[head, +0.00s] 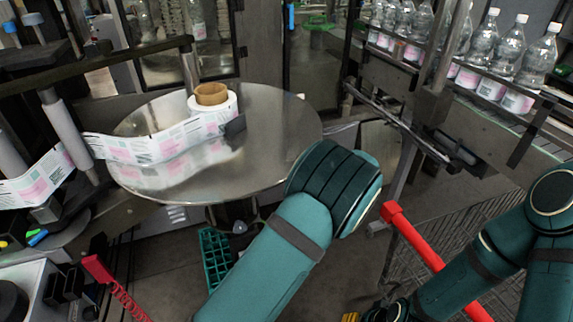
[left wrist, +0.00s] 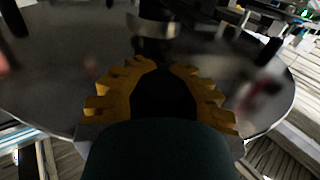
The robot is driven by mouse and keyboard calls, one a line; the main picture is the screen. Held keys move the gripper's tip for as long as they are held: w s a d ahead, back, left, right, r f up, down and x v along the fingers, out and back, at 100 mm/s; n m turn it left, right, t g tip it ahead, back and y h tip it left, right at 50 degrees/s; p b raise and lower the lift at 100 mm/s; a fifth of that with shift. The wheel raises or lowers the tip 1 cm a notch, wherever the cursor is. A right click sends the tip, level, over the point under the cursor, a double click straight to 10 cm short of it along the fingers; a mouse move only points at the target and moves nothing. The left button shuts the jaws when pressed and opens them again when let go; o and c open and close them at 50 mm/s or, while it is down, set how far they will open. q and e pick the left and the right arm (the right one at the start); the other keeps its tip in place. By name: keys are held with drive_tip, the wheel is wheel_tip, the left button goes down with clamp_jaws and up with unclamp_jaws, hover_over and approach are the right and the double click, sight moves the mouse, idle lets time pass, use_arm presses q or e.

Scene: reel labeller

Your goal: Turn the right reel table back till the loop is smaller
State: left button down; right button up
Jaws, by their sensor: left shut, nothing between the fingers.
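The right reel table (head: 275,135) is a round, shiny metal disc, left of centre in the head view. A label reel (head: 228,104) with a brown core (head: 211,94) stands on it. The printed label web (head: 150,147) runs from the reel leftward in a slack curve past the disc's edge, mirrored in the metal. My left wrist overlaps the disc's near right edge in the head view and hides its gripper. In the left wrist view my left gripper (left wrist: 165,70) has yellow fingers, shut and empty, before the grey disc (left wrist: 60,95); contact cannot be told.
Rollers (head: 65,130) carry more label web (head: 40,182) at the left. Bottles (head: 500,60) stand on a conveyor at the upper right. A red bar (head: 415,235) lies between my arms. A green crate (head: 215,260) is below the disc. Yellow tips of my right gripper (head: 350,317) barely show.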

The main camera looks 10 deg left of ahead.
use_arm(q)
drive_tip(key=w+d, duration=0.2)
drive_tip(key=w, duration=0.4)
drive_tip(key=shift+d, duration=0.25)
drive_tip(key=shift+w, duration=0.1)
drive_tip(key=c, duration=0.7)
unclamp_jaws()
drive_tip(key=shift+d, duration=0.2)
drive_tip(key=shift+c, duration=0.2)
drive_tip(key=shift+a, duration=0.3)
drive_tip(key=v, duration=1.2)
drive_tip(key=shift+a, duration=0.1)
